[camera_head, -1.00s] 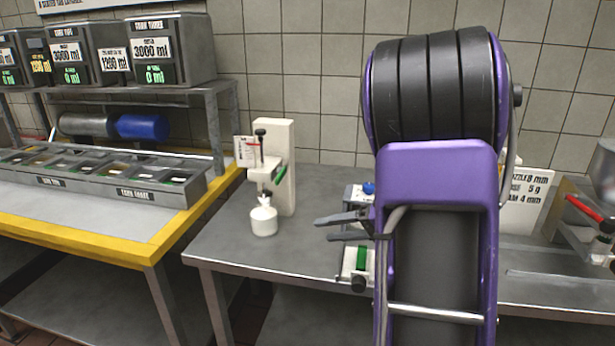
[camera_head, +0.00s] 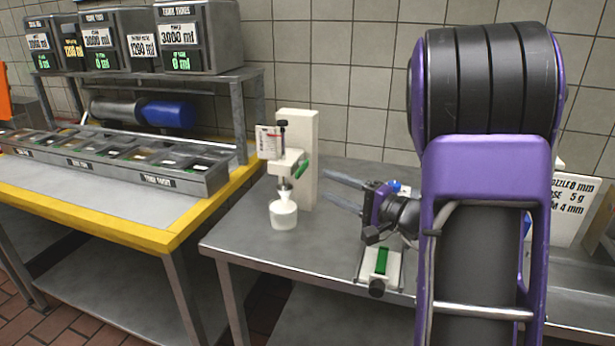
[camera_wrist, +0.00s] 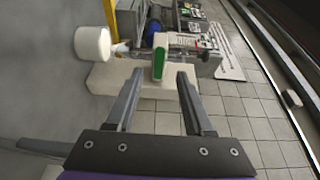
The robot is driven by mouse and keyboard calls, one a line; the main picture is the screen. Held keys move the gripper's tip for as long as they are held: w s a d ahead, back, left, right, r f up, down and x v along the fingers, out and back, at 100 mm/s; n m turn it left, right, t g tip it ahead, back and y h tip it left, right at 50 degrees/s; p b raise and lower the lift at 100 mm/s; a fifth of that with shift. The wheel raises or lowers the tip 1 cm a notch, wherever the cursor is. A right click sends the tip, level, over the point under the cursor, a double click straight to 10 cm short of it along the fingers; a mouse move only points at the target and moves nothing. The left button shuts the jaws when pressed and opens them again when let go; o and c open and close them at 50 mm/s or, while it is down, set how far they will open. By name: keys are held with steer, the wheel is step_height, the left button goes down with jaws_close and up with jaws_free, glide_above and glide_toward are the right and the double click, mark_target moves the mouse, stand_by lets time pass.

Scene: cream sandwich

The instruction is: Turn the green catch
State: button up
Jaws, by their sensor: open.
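A white stand (camera_head: 300,158) on the grey table carries a green catch (camera_head: 303,168), a tilted green lever on its right side. In the wrist view the green catch (camera_wrist: 159,58) stands upright and lies straight ahead, around the gap between the fingertips. My gripper (camera_head: 327,187) is open and empty, to the right of the catch and slightly lower in the head view, fingers pointing left. It also shows in the wrist view (camera_wrist: 160,75). I cannot tell how much space lies between fingertips and catch. A white pot (camera_head: 283,213) is under the stand's nozzle.
Another green piece (camera_head: 382,261) sits on a small white block near the table's front edge, below my gripper. A yellow-edged table (camera_head: 150,240) with a row of bins (camera_head: 120,158) stands at left. A sign (camera_head: 572,205) is at right. The table front between the pot and block is clear.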

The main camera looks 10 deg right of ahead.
mark_target(301, 174)
steer(key=x, duration=0.7)
steer(key=shift+w+a, duration=0.15)
steer(key=shift+w, duration=0.2)
jaws_close()
